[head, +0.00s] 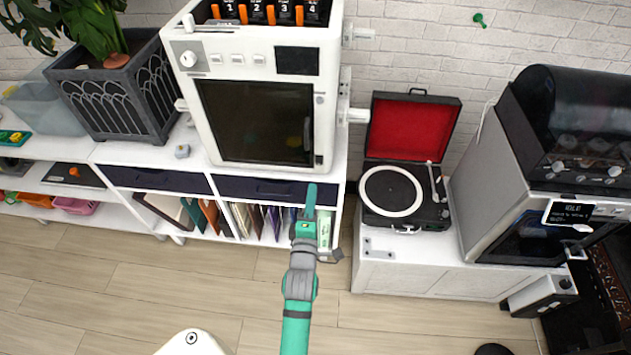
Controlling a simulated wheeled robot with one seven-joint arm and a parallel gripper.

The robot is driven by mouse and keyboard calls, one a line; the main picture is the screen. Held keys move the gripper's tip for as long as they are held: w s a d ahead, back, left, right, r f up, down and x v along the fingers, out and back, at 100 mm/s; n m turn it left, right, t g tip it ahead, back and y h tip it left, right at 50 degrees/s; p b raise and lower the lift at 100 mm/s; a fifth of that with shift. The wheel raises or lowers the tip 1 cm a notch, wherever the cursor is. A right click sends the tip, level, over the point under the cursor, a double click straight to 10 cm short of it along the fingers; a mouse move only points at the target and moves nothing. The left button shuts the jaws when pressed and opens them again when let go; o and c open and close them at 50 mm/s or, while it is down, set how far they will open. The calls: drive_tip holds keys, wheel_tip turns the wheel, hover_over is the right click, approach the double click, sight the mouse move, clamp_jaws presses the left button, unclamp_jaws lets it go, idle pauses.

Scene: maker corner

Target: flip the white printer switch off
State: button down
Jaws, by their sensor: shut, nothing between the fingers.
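The white printer (328,70) stands on the white cabinet in the upper middle, with a dark window (257,122) in its front. Its upper front has a round knob (188,59), several small white buttons (237,59) and a dark display (297,60). I cannot tell which small part is the switch, or its position. My gripper (310,190) is shut and empty. In the picture it lies just below the printer's lower right front corner and overlaps the cabinet front. Its distance from the printer is unclear.
A potted plant (108,92) stands left of the printer. An open turntable case with a red lining (415,125) sits on a low white cabinet at right. A grey machine with a dark lid (490,175) stands further right. The wooden floor (130,268) in front is mostly clear.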

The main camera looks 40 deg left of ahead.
drive_tip(key=shift+d+v, duration=0.25)
drive_tip(key=shift+v, duration=1.5)
drive_tip(key=shift+w+r, duration=0.15)
drive_tip(key=shift+w, duration=0.05)
drive_tip(key=s+d+f+m+h, duration=0.2)
drive_tip(key=s+d+m, duration=0.15)
drive_tip(key=d, duration=0.35)
drive_tip(key=s+d+f+m+t+h, duration=0.1)
drive_tip(key=s+d+f+m+h, duration=0.15)
drive_tip(key=d+m, duration=0.35)
drive_tip(key=s+d+f+m+h, duration=0.1)
drive_tip(key=s+d+m, duration=0.25)
drive_tip(key=d, duration=0.45)
drive_tip(key=s+d+r+m+h, duration=0.3)
drive_tip(key=s+d+m+h, duration=0.2)
drive_tip(key=s+d+m, duration=0.7)
drive_tip(key=shift+s+d+r, duration=0.25)
drive_tip(key=shift+s+d, duration=0.65)
drive_tip(key=shift+s, duration=0.15)
drive_tip(key=shift+h, duration=0.25)
